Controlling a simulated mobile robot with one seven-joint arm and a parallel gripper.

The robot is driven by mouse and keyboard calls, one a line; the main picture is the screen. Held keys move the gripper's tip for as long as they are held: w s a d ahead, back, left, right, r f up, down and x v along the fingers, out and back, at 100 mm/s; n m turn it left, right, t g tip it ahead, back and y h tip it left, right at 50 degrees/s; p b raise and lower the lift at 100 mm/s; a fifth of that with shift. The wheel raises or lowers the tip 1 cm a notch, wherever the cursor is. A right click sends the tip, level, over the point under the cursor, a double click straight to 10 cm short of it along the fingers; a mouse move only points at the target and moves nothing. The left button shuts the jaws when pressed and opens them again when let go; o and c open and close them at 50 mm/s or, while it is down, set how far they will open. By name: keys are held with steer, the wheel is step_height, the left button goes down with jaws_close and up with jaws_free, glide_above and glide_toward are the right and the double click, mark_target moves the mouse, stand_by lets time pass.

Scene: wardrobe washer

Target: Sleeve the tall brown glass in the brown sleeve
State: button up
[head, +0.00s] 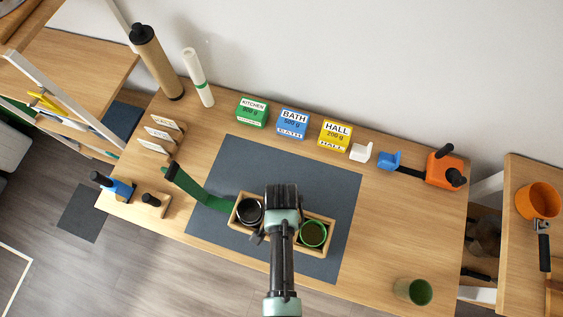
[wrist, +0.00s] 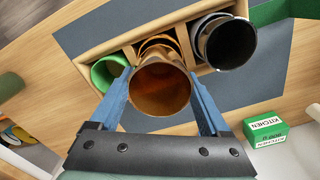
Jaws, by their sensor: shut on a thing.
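My gripper (wrist: 160,95) has its two blue fingers on either side of the tall brown glass (wrist: 160,90) and is shut on it. The glass's open mouth faces the wrist camera. Just beyond it, another brown round rim, apparently the brown sleeve (wrist: 157,43), shows in the middle compartment of the wooden tray (wrist: 97,44). The glass overlaps the tray's near edge in this view; I cannot tell how far above the tray its base is. In the head view my gripper (head: 284,228) is over the tray's middle and hides both glass and sleeve.
The tray also holds a black cup (head: 249,211) at left and a green-rimmed cup (head: 313,234) at right. It stands on a grey mat (head: 260,165). Labelled boxes (head: 293,124) line the back; a green cup (head: 414,291) stands front right.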

steer(key=shift+f+b, duration=1.4)
steer(key=shift+f, duration=0.9)
steer(key=shift+f, duration=0.35)
steer(key=o, duration=1.4)
steer(key=shift+r, duration=0.15)
step_height(320, 180, up, 13)
steer(key=shift+f+b, duration=0.1)
steer(key=shift+b, duration=0.25)
steer(key=shift+w, duration=0.1)
